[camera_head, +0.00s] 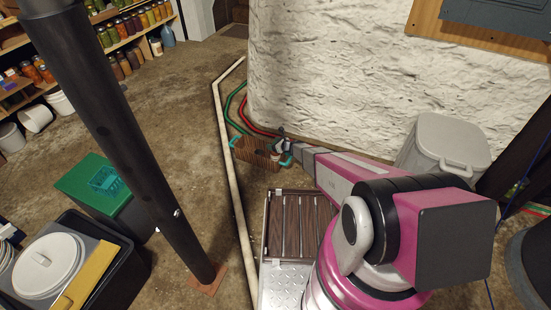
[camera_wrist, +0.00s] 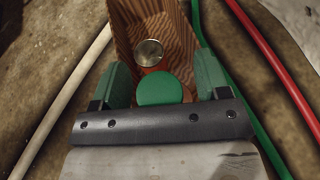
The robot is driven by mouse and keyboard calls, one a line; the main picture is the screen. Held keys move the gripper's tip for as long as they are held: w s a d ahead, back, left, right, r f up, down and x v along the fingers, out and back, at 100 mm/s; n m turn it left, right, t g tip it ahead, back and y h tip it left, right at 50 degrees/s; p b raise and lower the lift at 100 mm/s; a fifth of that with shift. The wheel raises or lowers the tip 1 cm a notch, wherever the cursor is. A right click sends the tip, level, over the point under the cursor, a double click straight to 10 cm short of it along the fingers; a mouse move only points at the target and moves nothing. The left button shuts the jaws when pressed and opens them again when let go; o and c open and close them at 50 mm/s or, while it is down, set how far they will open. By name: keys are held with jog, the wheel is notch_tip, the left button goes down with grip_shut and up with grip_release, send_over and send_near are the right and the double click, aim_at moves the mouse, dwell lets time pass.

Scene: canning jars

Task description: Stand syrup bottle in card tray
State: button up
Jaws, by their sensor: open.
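The brown striped card tray (camera_head: 250,155) stands on the floor beyond the end of my arm. In the wrist view its walls (camera_wrist: 188,38) rise around its opening. A round green cap (camera_wrist: 160,88), with a little orange-red showing beside it, appears to top the syrup bottle. It sits at the near end of the tray, between my fingers; its body is mostly hidden. My gripper (camera_wrist: 160,82) is open, with a green finger on each side of the cap and a visible gap to each. In the head view the gripper (camera_head: 281,146) is small and partly hidden at the tray.
A round metal lid (camera_wrist: 148,52) shows inside the tray, just beyond the green cap. Red and green pipes (camera_head: 236,107) and a white pipe (camera_head: 229,150) run beside the tray. A slatted wooden crate (camera_head: 288,192) and a grey bin (camera_head: 443,145) stand nearby.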

jog(key=shift+w+a, duration=0.1)
jog(key=shift+c, duration=0.4)
grip_shut()
jog(key=shift+r, duration=0.1)
